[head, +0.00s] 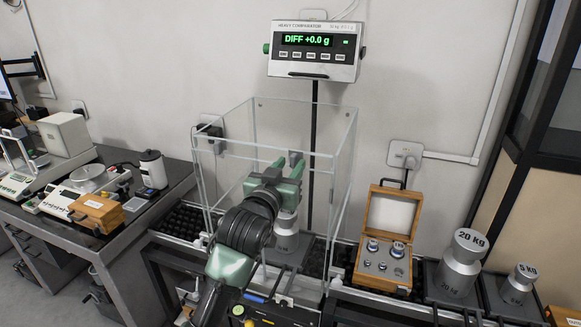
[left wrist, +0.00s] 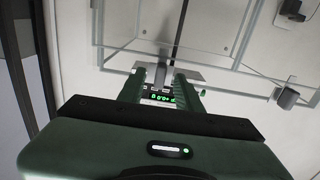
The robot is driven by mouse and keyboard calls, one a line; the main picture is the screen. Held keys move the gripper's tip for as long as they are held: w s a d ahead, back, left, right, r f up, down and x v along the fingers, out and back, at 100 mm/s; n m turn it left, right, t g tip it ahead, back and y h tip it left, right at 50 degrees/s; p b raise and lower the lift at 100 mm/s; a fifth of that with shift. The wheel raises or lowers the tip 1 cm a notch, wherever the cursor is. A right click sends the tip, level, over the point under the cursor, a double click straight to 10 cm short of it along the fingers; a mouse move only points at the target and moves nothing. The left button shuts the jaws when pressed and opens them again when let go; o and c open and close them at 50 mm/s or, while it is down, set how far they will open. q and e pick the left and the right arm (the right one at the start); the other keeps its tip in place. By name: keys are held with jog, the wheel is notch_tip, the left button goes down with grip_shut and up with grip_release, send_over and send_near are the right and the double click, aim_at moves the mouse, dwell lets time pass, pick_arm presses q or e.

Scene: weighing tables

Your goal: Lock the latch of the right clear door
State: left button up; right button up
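A clear-walled enclosure (head: 345,160) stands on the middle bench, with its right clear panel (head: 338,200) on that side. I cannot make out a door latch; small fittings at its front lower edge are too small to tell apart. My left gripper (head: 287,163) is in front of or inside the enclosure, at its upper middle, with its fingers apart and nothing between them. In the left wrist view, its two fingers (left wrist: 158,80) are also apart, with the wall display (left wrist: 160,97) behind them. My left arm hides part of the enclosure. My right gripper is not in view.
A metal weight (head: 285,243) stands inside the enclosure. A display (head: 313,52) above reads DIFF +0.0 g. At right are a wooden weight box (head: 393,207), a 20 KG weight (head: 459,268) and a 5 KG weight (head: 517,286). A table with small balances (head: 68,198) stands at left.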

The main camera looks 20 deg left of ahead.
pick_arm(q)
jog(key=s+b, duration=0.2)
jog(key=s, duration=0.5)
jog(key=shift+a, duration=0.15)
notch_tip(320, 180, down, 39)
jog(key=m+g+b, duration=0.1)
jog(key=g+b, duration=0.1)
jog(key=g, duration=0.5)
jog(key=s+f+g, duration=0.2)
jog(key=s+f, duration=0.5)
jog(key=f, duration=0.4)
jog(key=s+f+g, duration=0.1)
jog(key=s+f, duration=0.5)
jog(key=f, duration=0.4)
jog(key=s+a+f+g, duration=0.1)
jog(key=s+f+g, duration=0.1)
jog(key=s+f, duration=0.5)
jog(key=s+a+f+g+b, duration=0.1)
jog(key=s+f, duration=0.6)
jog(key=s, duration=1.2)
jog(key=s+a+f+m+g, duration=0.1)
jog(key=s+f+g, duration=0.3)
jog(key=s, duration=0.9)
notch_tip(320, 180, down, 3)
jog(key=shift+s+a+f+y+b, duration=0.2)
jog(key=shift+s+y+b, duration=0.1)
jog(key=shift+s+b, duration=0.1)
